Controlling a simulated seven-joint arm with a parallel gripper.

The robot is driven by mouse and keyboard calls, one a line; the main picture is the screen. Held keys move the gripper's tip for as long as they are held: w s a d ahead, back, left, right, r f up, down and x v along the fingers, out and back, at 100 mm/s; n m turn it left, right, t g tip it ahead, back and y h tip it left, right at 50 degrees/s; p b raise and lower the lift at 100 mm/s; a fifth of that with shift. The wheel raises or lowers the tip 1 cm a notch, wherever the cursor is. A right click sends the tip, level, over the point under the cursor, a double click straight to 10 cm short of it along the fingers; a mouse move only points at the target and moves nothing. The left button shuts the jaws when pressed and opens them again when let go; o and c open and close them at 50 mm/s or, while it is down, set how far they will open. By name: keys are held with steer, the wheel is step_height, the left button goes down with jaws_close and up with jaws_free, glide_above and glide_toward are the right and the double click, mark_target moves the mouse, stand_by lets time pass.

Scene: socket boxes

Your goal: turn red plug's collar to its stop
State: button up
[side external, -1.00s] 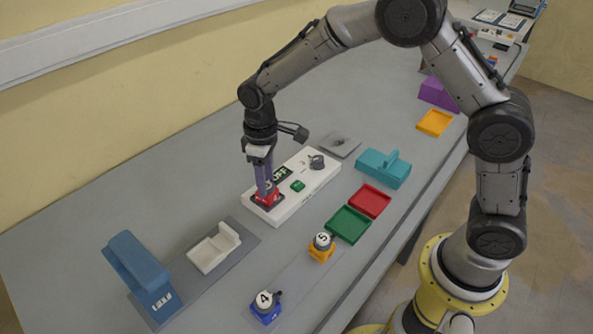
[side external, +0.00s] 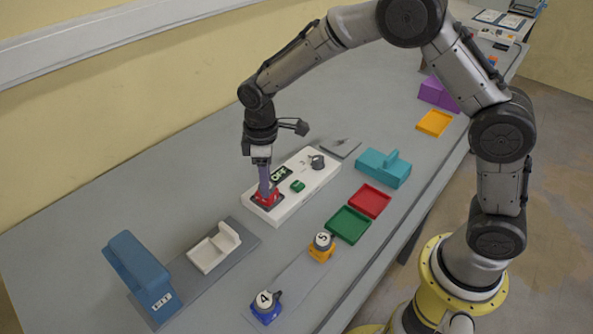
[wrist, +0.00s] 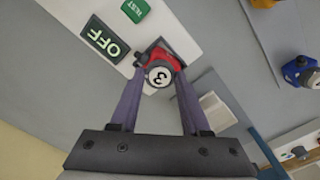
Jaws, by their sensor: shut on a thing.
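The red plug (side external: 267,198) sits at the near left end of the white socket box (side external: 318,183). In the wrist view the red plug (wrist: 172,60) shows a grey-white round top marked 3 (wrist: 160,76), with a dark knob at its left side. My gripper (side external: 263,190) points down onto it from above. In the wrist view my gripper (wrist: 158,78) has its two purple fingers on either side of the round top, shut on the collar. The fingers hide part of the plug in the side view.
The box carries an OFF display (side external: 282,174), a green TEST button (side external: 297,186) and a grey knob (side external: 317,162). A white cradle (side external: 207,256) stands to the left. Blue plug 4 (side external: 266,312) and orange plug 5 (side external: 321,254) stand in front. Green (side external: 349,224) and red (side external: 370,200) trays lie right.

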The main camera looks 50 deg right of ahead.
steer(key=shift+n, duration=1.2)
steer(key=o, duration=1.4)
steer(key=shift+c, duration=0.2)
steer(key=shift+r, duration=3.05)
